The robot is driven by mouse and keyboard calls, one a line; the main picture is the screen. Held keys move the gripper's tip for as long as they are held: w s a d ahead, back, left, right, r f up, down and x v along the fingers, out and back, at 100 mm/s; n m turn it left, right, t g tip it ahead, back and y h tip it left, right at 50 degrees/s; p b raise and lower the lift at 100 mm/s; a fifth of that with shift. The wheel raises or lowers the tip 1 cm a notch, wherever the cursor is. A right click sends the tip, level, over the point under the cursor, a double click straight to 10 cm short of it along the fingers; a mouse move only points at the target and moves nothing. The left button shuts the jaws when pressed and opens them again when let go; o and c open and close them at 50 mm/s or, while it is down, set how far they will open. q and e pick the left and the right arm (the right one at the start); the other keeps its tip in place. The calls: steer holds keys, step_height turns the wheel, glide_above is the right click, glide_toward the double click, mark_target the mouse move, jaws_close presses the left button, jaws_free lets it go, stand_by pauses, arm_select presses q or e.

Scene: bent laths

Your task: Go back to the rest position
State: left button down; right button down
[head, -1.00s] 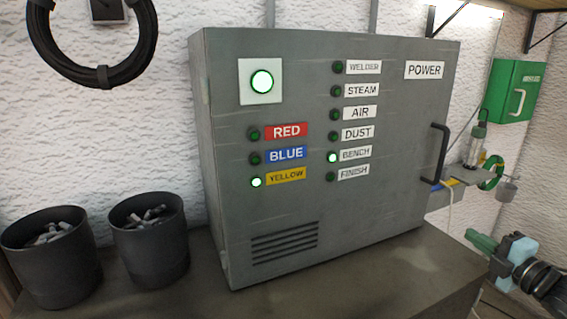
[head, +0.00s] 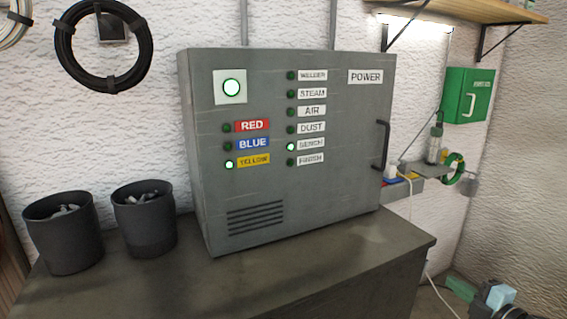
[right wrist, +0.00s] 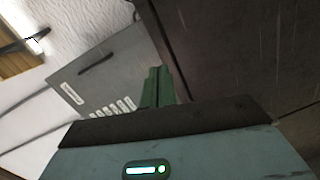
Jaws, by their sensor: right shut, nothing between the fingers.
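My right gripper (head: 460,290) is at the bottom right corner of the head view, with green fingers, a light blue body and a black arm. It is beside the right end of the bench, apart from it. In the right wrist view its green fingers (right wrist: 158,88) are together with nothing between them. My left gripper is in neither view. The grey power cabinet (head: 330,190) stands on the dark bench (head: 330,255). Its big white lamp, YELLOW lamp and BENCH lamp are lit. The cabinet also shows tilted in the right wrist view (right wrist: 125,75).
Two black bins (head: 65,235) with scraps stand at the bench's left. A green wall box (head: 468,95) and a wooden shelf (head: 470,10) are at the right. A small ledge with a green tape roll (head: 453,168) sits beyond the cabinet. A white cable hangs right of the bench.

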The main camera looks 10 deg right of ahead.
steer(key=s+a+f+m+g, duration=0.2)
steer(key=s+a+f+m, duration=0.3)
steer(key=f, duration=0.5)
steer(key=s+a+f+m+g, duration=0.2)
steer(key=s+a+f, duration=0.5)
steer(key=f, duration=0.4)
steer(key=s+a+f+m+g, duration=0.1)
steer(key=s+a+f+m, duration=0.3)
steer(key=s+a, duration=0.4)
steer(key=s+a+f+m+g, duration=0.2)
steer(key=s+a+f+m, duration=0.2)
steer(key=s+a, duration=0.4)
steer(key=shift+s+a+f+g+h, duration=0.15)
steer(key=shift+s+f+g+h, duration=0.2)
steer(key=shift+s, duration=0.2)
